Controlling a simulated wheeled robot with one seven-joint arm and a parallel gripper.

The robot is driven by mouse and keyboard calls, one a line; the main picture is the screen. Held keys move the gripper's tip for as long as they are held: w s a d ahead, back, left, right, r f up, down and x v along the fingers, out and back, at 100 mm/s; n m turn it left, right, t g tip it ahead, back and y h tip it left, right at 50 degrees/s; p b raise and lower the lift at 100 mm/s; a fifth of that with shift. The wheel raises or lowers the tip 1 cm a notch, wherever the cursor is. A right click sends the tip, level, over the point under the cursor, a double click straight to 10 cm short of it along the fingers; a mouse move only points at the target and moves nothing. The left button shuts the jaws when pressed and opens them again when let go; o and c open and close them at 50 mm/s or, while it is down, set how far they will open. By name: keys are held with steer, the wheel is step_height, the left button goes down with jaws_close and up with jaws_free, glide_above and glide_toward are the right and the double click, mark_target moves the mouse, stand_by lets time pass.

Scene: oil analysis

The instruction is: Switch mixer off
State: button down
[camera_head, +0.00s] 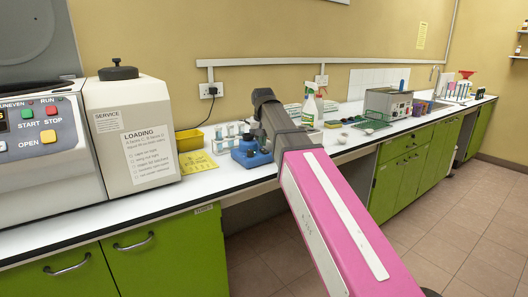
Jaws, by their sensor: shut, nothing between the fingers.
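A small blue device (252,157), which looks like the mixer, stands on the white bench near its front edge. My gripper (262,138) is at the end of my dark grey wrist, just above and beside the blue device. It is shut and empty. The wrist hides part of the gripper, and I cannot tell whether the fingertips touch the device. The mixer's switch is too small or hidden to make out.
A test tube rack (229,137), a yellow tray (189,140) and a yellow sheet (197,162) lie left of the device. A large centrifuge (40,140) fills the left. Green cupboards (165,255) are below.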

mark_target(262, 150)
steer(key=shift+f, duration=0.85)
stand_by(0.5)
steer(key=shift+r, duration=3.5)
